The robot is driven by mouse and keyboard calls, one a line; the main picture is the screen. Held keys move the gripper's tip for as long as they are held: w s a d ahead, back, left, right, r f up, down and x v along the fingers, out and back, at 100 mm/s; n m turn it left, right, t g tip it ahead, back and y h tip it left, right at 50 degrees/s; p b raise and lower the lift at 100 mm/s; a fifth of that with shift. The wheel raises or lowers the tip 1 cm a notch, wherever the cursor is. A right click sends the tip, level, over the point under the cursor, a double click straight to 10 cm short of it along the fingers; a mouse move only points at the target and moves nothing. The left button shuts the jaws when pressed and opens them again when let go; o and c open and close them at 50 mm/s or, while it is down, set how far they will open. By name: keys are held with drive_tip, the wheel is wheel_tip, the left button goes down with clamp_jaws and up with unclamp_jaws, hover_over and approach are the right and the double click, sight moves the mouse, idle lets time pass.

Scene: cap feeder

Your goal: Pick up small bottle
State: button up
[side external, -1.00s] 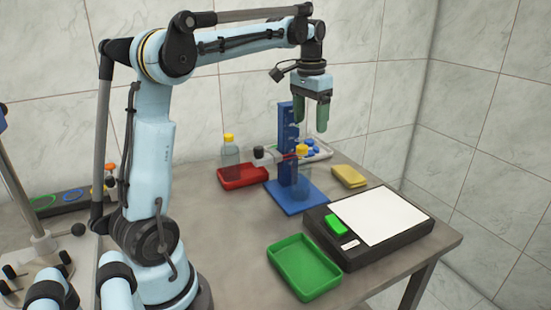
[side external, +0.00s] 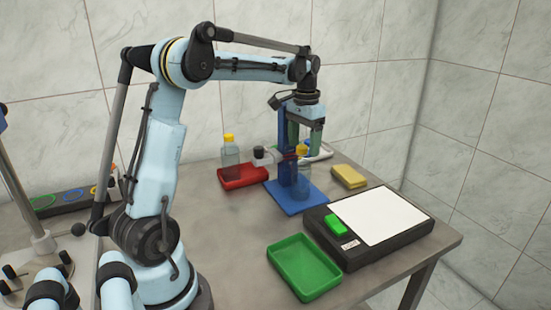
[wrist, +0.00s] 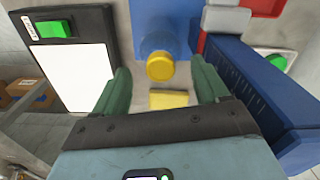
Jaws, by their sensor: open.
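A small clear bottle with a yellow cap stands upright on the base of the blue stand (side external: 315,204); its body (side external: 302,184) shows in the side view. In the wrist view its yellow cap (wrist: 159,67) lies between the two green fingertips. My gripper (side external: 305,146) is open and points down just above and around the cap level, and I cannot tell if it touches.
The blue stand's column (wrist: 235,75) is close beside my right finger in the wrist view. A scale-like box (side external: 350,258) with a white plate and green button, a green tray (side external: 304,268) and a yellow block (side external: 348,176) are nearby.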

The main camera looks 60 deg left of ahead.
sight(301, 172)
drive_tip(key=shift+s+f, duration=0.2)
drive_tip(key=shift+f, duration=2.1)
drive_tip(key=shift+c, duration=0.3)
clamp_jaws()
drive_tip(key=shift+r, duration=0.1)
